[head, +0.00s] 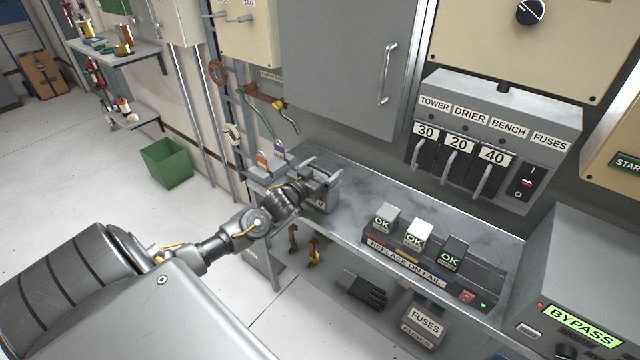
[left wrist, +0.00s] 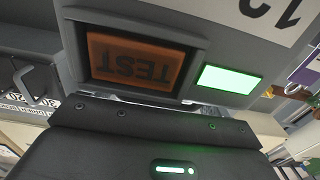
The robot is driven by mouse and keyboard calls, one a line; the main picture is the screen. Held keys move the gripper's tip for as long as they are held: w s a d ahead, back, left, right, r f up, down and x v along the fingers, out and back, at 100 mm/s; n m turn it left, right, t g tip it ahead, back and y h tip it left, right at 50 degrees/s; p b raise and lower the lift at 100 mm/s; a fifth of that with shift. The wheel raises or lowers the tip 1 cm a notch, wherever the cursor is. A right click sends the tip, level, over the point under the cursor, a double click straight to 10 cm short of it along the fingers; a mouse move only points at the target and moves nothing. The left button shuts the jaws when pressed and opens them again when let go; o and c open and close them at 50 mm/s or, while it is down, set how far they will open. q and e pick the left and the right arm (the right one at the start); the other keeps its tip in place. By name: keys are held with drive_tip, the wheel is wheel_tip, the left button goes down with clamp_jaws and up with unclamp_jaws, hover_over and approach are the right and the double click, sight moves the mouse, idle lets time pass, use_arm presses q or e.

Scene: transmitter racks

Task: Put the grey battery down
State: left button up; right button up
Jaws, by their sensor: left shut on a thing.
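The grey battery (head: 333,200) is a boxy block at the left end of the grey counter (head: 365,192). My left gripper (head: 318,184) is shut on it from above, hiding part of it. I cannot tell whether its base touches the counter. In the left wrist view the battery (left wrist: 205,42) fills the top of the picture, with an orange TEST panel (left wrist: 135,62), a lit green panel (left wrist: 228,79) and part of a large printed label. The dark gripper body shows below it. My right gripper is in neither view.
A rack (head: 400,262) marked REPLACE ON FAIL holds grey, white and black modules reading OK. Bare counter lies between it and the battery. Small padlock-like items (head: 263,160) stand behind the gripper. A BYPASS unit (head: 590,270) is at right; a green bin (head: 167,163) is on the floor.

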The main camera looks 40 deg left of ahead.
use_arm(q)
drive_tip(key=shift+r, duration=0.25)
drive_tip(key=shift+a+r, duration=0.1)
drive_tip(key=shift+r, duration=0.55)
drive_tip(key=s+d+r+b, duration=0.2)
drive_tip(key=s+d+r, duration=0.3)
drive_tip(key=s+r, duration=0.7)
drive_tip(key=s+d+f, duration=0.1)
drive_tip(key=d+f, duration=0.1)
drive_tip(key=d, duration=0.7)
drive_tip(key=s+d+f, duration=0.1)
drive_tip(key=d+f, duration=0.2)
drive_tip(key=d, duration=0.7)
drive_tip(key=shift+f, duration=0.15)
drive_tip(key=shift+s+d, duration=0.1)
